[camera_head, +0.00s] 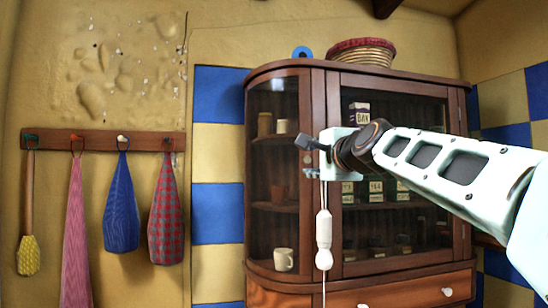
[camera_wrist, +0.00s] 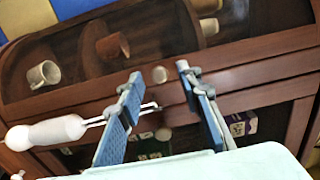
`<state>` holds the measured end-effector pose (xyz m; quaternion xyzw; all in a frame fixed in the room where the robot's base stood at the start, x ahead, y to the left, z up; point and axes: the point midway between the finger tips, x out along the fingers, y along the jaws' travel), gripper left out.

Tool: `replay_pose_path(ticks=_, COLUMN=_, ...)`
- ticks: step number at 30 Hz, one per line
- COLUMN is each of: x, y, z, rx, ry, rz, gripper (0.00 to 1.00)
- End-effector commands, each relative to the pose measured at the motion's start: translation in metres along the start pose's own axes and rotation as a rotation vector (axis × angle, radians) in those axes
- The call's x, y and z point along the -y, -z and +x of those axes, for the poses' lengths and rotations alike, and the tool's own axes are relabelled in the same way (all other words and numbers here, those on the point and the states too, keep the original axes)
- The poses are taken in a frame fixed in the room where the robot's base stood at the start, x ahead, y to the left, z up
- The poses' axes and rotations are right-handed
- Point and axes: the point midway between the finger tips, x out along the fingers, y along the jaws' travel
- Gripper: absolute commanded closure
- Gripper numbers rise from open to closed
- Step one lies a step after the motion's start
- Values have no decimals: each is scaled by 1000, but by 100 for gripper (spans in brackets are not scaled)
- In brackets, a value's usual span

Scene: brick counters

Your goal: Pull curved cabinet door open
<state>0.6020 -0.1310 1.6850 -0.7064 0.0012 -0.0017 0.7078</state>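The dark wooden cabinet (camera_head: 311,90) stands against the wall, with a curved glass door (camera_head: 272,231) at its left end. The door looks shut, and mugs and pots show behind its glass. Its small round knob (camera_wrist: 160,75) shows in the wrist view on the wooden frame. My gripper (camera_wrist: 159,71) is open, with one blue-padded finger on each side of the knob and visible gaps to both. In the head view my gripper (camera_head: 310,145) is in front of the frame beside the curved door, and its fingertips are partly hidden.
A white pull (camera_head: 324,230) on a cord hangs just below my gripper; it also shows in the wrist view (camera_wrist: 45,132). A basket (camera_head: 361,57) sits on the cabinet. Cloths and a brush hang from a rack (camera_head: 95,140) at left. The wall between is clear.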

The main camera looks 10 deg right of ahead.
Motion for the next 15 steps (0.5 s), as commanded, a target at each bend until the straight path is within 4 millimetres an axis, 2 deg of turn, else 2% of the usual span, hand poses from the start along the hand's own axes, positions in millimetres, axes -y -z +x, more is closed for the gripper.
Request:
replay_pose_path(ticks=13, x=0, y=-1, z=5, rx=0, ry=-1, rz=-3, gripper=67)
replay_pose_path(ticks=15, x=0, y=-1, z=5, rx=0, ry=-1, rz=-2, gripper=73)
